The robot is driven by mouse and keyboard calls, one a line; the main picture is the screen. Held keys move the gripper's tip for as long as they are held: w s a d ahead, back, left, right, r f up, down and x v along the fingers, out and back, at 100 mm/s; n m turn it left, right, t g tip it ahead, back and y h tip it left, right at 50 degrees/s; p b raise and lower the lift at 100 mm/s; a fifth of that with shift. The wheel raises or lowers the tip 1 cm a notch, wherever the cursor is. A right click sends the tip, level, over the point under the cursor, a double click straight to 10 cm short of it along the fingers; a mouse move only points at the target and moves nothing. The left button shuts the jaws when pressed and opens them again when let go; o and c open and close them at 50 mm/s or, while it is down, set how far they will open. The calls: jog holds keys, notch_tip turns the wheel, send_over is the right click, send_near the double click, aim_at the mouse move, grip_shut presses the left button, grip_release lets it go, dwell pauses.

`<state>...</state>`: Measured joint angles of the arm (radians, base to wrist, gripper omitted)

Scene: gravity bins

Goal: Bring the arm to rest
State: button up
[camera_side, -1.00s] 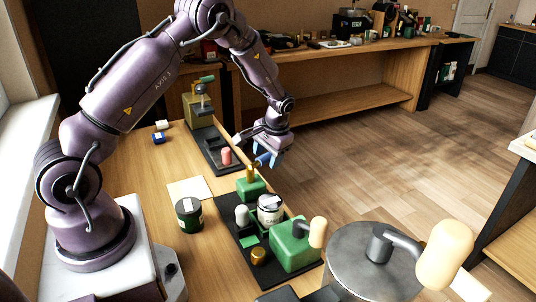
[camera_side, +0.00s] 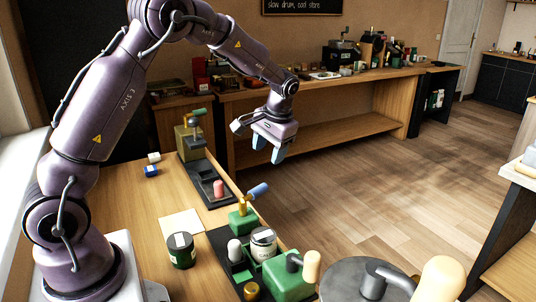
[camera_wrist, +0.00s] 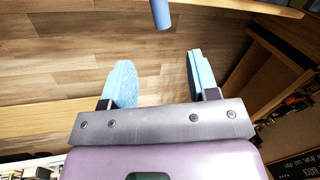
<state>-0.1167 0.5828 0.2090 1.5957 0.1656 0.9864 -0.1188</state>
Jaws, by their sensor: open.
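My gripper (camera_side: 269,149) is raised in the air beyond the right edge of the near workbench, its blue-padded fingers pointing down. In the wrist view my gripper (camera_wrist: 162,80) has its two fingers well apart with nothing between them. A blue handle (camera_side: 258,190) on a small green device (camera_side: 243,219) sits below my gripper, apart from it. What seems to be the same blue handle (camera_wrist: 161,14) shows at the top of the wrist view.
The near workbench (camera_side: 135,200) carries a dark jar (camera_side: 181,250), a white-labelled can (camera_side: 263,244), a green box with a cream handle (camera_side: 288,277), and a dark tray with a pink peg (camera_side: 218,188). A long bench (camera_side: 340,128) stands behind. Open wooden floor lies to the right.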

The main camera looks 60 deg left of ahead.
jog(key=s+d+r+m+t+h, duration=0.1)
jog(key=s+d+r+t, duration=0.1)
jog(key=s+d+r, duration=0.2)
jog(key=s+d+r+m+t, duration=0.1)
jog(key=s+d+r, duration=0.4)
jog(key=s, duration=0.6)
jog(key=s+d+r+m+t+h, duration=0.1)
jog(key=s+d+r+t, duration=0.2)
jog(key=s+d, duration=0.4)
jog(key=shift+s+r+m+h, duration=0.2)
jog(key=shift+r+m+h, duration=0.1)
jog(key=shift+r, duration=0.5)
